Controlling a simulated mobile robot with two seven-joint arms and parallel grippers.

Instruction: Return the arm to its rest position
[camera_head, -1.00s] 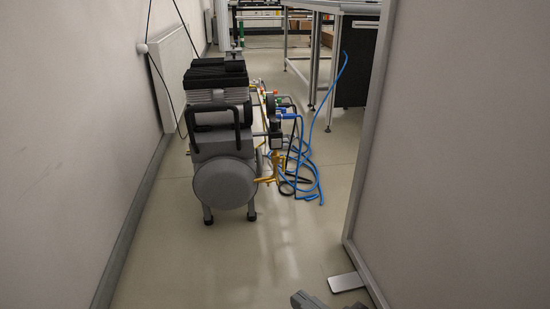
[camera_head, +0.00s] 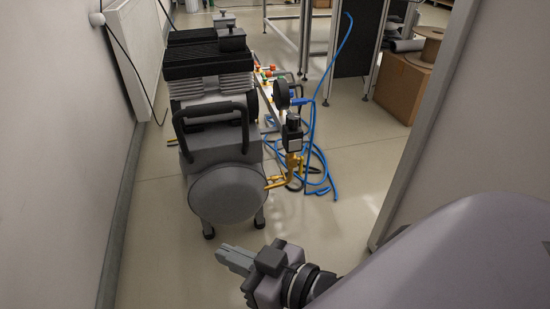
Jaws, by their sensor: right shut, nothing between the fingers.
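My right gripper (camera_head: 236,259) shows at the bottom middle of the head view, with its fingers pointing left. It is shut and empty. It is in front of the grey air compressor (camera_head: 228,196), seen just below the tank's round end; the gap between them cannot be told exactly. My right arm fills the lower right corner. My left gripper is not in view.
A wall with a white radiator (camera_head: 136,52) runs along the left. A partition panel (camera_head: 455,135) stands at the right. Blue hoses (camera_head: 313,150) lie on the floor beside the compressor. A cardboard box (camera_head: 401,88) stands behind the panel's edge. Floor is clear left of the gripper.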

